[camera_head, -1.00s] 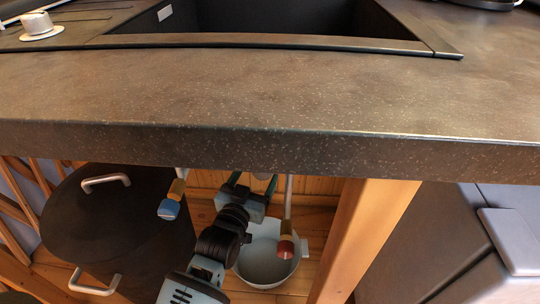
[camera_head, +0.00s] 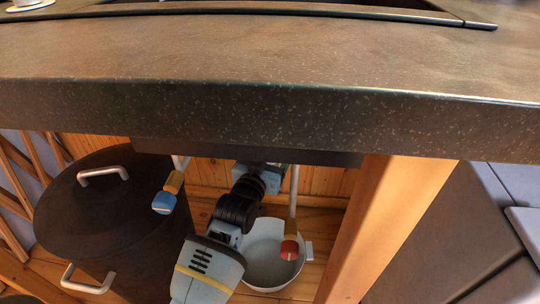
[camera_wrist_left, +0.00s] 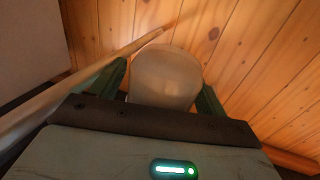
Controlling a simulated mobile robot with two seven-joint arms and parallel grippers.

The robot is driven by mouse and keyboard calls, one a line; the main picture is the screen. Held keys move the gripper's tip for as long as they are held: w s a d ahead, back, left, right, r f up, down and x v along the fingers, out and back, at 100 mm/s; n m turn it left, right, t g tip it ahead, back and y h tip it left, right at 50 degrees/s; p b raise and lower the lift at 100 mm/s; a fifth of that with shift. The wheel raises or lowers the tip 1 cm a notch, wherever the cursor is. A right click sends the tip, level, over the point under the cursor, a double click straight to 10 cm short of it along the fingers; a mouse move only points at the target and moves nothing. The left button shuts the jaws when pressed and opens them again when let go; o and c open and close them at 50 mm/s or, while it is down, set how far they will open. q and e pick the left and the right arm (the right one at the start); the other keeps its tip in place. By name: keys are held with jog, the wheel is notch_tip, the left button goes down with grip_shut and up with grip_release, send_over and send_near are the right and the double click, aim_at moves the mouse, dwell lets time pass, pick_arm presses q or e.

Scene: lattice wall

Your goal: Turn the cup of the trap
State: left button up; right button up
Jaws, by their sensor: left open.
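The trap's cup (camera_wrist_left: 166,78), a pale, rounded, translucent piece, shows in the left wrist view. It stands between the two green fingers of my left gripper (camera_wrist_left: 164,92), which is open around it. I cannot tell whether either finger touches the cup. In the head view my left arm (camera_head: 238,205) reaches up under the worktop. There the fingers and the cup are hidden behind the front edge. My right gripper is in neither view.
The worktop (camera_head: 280,60) overhangs the arm. A white basin (camera_head: 262,270) stands on the wooden floor below. Pipes with a blue cap (camera_head: 164,203) and a red cap (camera_head: 289,249) hang either side. A dark lidded bin (camera_head: 110,215) stands left, a wooden post (camera_head: 385,225) right.

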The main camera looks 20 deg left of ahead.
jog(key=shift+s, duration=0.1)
pick_arm(q)
jog(key=c, duration=1)
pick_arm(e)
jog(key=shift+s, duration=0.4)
pick_arm(q)
jog(key=shift+m+h, duration=0.3)
jog(key=shift+h, duration=0.2)
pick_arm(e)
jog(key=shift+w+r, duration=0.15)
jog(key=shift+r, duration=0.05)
